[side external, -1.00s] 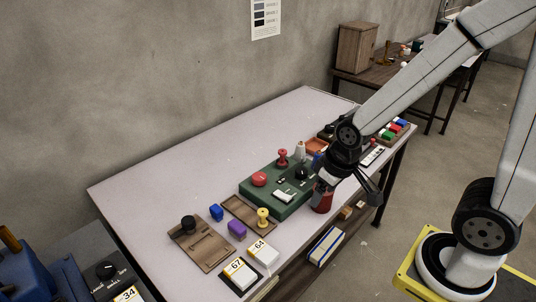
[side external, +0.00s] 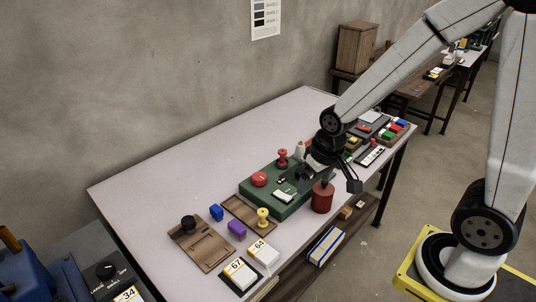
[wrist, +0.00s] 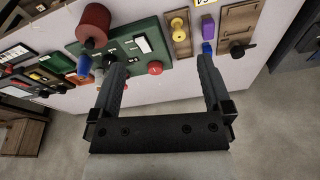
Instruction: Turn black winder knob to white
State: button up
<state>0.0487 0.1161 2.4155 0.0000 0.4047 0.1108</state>
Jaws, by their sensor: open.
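The green panel (side external: 262,192) stands on the table and carries a red button (side external: 259,179), a white plate and small white marks. In the wrist view the green panel (wrist: 153,29) lies beyond my fingers, with a dark round part, apparently the black winder knob (wrist: 110,57), near the left fingertip. In the side view my gripper hides the knob. My gripper (side external: 330,182) is open and empty over the panel's right end; it also shows in the wrist view (wrist: 161,63). I cannot tell which way the knob points.
A red cylinder (side external: 322,197) stands close to my gripper, and a red knobbed post (side external: 282,157) stands behind the panel. A wooden board with another black knob (side external: 188,222), blue and purple blocks and a yellow spool lie left. The table's back left is clear.

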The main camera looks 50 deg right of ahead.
jog(key=w+d+f+m, duration=0.2)
jog(key=w+d+m, duration=0.25)
jog(key=w, duration=0.35)
jog(key=m+g, duration=0.2)
jog(key=m, duration=0.7)
send_over(302, 168)
jog(key=a, duration=0.1)
jog(key=f, duration=0.9)
jog(key=shift+s+f, duration=0.2)
jog(key=shift+s, duration=0.15)
jog(key=shift+f+m, duration=0.1)
jog(key=shift+m, duration=0.15)
jog(key=shift+f, duration=0.1)
jog(key=shift+f, duration=3.75)
jog(key=c, duration=1.3)
